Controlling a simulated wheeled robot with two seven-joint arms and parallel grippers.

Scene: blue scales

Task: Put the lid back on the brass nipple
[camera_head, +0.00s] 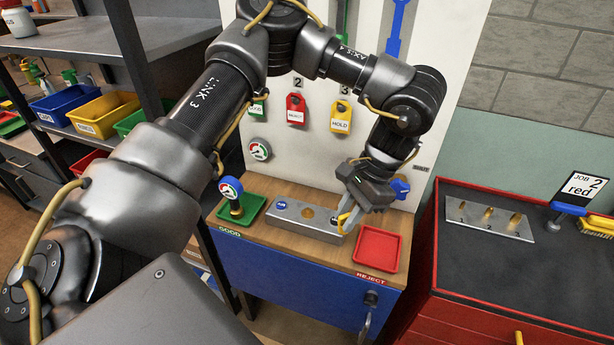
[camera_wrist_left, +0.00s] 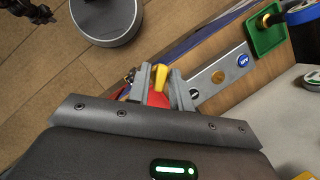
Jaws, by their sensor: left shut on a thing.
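My left gripper (camera_head: 350,212) reaches down over the right end of a grey metal block (camera_head: 290,222) on the wooden bench top. It is shut on a small yellow piece, likely the lid (camera_head: 343,222), which also shows between the fingers (camera_wrist_left: 162,85) in the left wrist view as a yellow piece (camera_wrist_left: 161,73). I cannot tell whether the yellow piece touches the block. My right gripper is out of view.
A green GOOD tray (camera_head: 251,217) with a gauge (camera_head: 230,189) stands left of the block. A red REJECT tray (camera_head: 378,248) lies to its right. A tool board (camera_head: 322,160) rises behind. A red cabinet (camera_head: 472,285) stands at right, bearing a plate of brass parts (camera_head: 489,220).

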